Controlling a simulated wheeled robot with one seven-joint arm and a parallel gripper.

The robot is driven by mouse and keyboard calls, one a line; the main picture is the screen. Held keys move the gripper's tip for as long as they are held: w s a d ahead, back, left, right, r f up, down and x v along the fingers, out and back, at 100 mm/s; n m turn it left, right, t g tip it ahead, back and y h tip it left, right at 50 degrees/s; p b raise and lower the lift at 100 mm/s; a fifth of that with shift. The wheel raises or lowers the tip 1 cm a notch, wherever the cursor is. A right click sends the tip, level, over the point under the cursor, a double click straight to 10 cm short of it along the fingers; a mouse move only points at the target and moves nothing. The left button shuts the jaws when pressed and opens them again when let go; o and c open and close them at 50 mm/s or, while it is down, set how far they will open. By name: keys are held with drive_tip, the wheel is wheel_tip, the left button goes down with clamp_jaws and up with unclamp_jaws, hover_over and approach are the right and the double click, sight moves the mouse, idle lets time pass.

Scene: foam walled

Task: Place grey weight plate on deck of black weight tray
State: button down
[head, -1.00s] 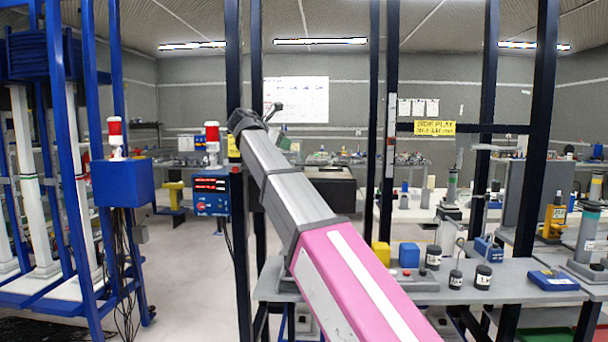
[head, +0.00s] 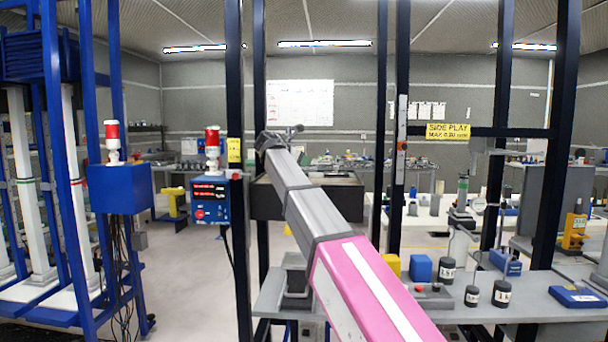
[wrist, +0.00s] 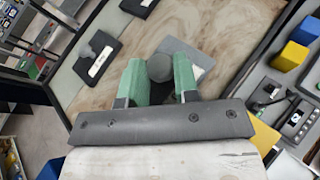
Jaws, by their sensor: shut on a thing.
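In the wrist view my gripper (wrist: 158,78) has its green fingers shut on the round grey knob of the grey weight plate (wrist: 192,56). The plate's flat body shows beyond and to the right of the fingers, over a beige, stained deck (wrist: 225,22). I cannot tell whether the plate touches the deck. Two black plates with pale labels, one nearer (wrist: 97,58) and one at the top edge (wrist: 138,5), lie there too. In the head view a black box-like tray (head: 350,205) stands behind my arm. My gripper's fingers are not clear there.
Dark upright posts, one at left (head: 235,150) and one at right (head: 400,150), flank my arm. A grey bench (head: 440,308) holds several black weights and a blue block (head: 421,268). A blue display box (head: 210,200) hangs at left.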

drive_tip(key=shift+w+d+f, duration=0.35)
drive_tip(key=shift+w+f, duration=0.15)
drive_tip(key=shift+w, duration=0.2)
drive_tip(key=shift+f, duration=1.9)
drive_tip(key=c, duration=0.9)
unclamp_jaws()
drive_tip(key=shift+f, duration=0.1)
drive_tip(key=shift+o, duration=0.2)
drive_tip(key=v, duration=1.2)
